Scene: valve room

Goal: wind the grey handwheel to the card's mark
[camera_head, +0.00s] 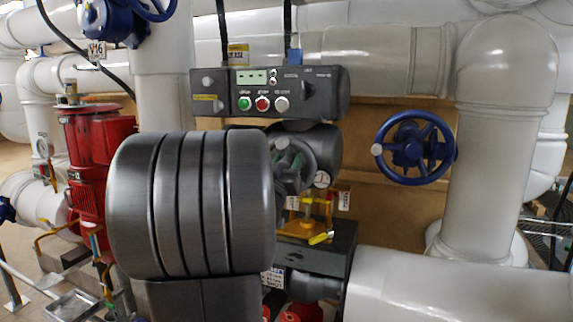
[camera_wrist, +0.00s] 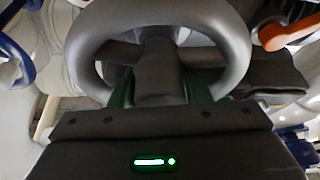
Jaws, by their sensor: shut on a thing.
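The grey handwheel (camera_head: 307,168) shows in the middle of the head view, on the front of a dark grey actuator body, partly hidden by my arm. In the wrist view its thick rim (camera_wrist: 236,45) arches across the top, with dark spokes and a hub inside. My gripper (camera_wrist: 160,88) has green fingers on both sides of the dark middle part of the wheel and is shut on the handwheel. The fingers also show as green at the wheel in the head view.
A control box (camera_head: 290,92) with green, red and grey buttons is above the wheel. A blue handwheel (camera_head: 413,170) is to the right. A yellow-handled valve (camera_head: 318,238) is below. A red pump (camera_head: 92,150) stands left. Large white pipes (camera_head: 455,285) close off the right.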

